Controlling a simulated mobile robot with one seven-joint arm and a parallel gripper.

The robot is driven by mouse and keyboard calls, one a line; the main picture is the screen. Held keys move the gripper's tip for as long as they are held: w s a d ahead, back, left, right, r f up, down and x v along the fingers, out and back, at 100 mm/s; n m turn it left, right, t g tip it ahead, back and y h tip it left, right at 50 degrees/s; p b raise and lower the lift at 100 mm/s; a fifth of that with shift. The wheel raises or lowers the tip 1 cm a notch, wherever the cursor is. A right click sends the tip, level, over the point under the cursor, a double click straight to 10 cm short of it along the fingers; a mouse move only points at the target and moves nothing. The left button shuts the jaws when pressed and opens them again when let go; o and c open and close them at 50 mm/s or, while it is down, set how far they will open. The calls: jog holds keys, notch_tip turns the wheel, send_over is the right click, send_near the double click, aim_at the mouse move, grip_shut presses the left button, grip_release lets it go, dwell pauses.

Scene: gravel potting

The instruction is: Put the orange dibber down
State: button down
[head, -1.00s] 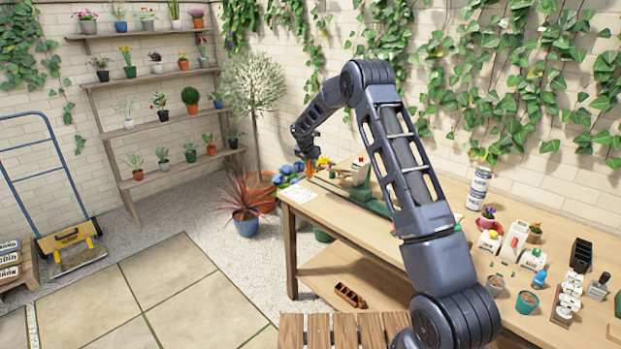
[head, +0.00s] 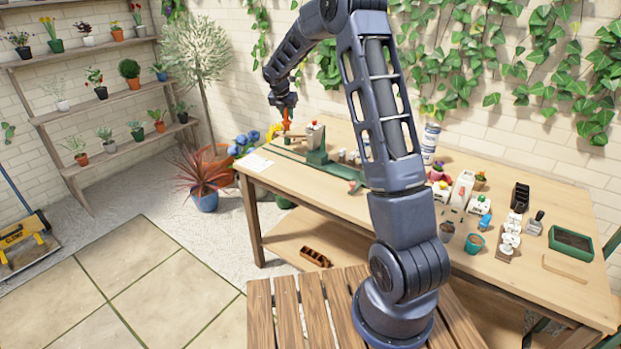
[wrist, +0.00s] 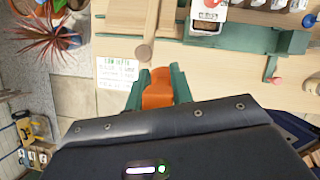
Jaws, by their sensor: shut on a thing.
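The orange dibber (head: 286,124) is in my gripper (head: 286,113), above the far left end of the potting table (head: 350,210). In the wrist view the orange piece (wrist: 157,92) sits between the green fingers of my gripper (wrist: 160,84), which are shut on it. Only a short stub of it shows there; its tip cannot be made out. The gripper points down in the head view, close to the left of a green bench tool (head: 318,156).
A printed white card (head: 255,163) lies at the table's left end. A round wooden piece (wrist: 139,53) shows in the wrist view. Pots and white containers crowd the table's right half. Blue flowers (head: 243,145) stand beyond the left edge.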

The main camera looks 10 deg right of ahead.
jog(key=s+d+f, duration=0.1)
jog(key=s+d, duration=0.9)
jog(key=shift+m, duration=0.3)
notch_tip(320, 180, down, 20)
jog(key=shift+s+a+r, duration=0.1)
jog(key=shift+r, duration=0.1)
jog(key=shift+f, duration=0.15)
jog(key=c, duration=1.2)
grip_release()
jog(key=shift+c, duration=0.2)
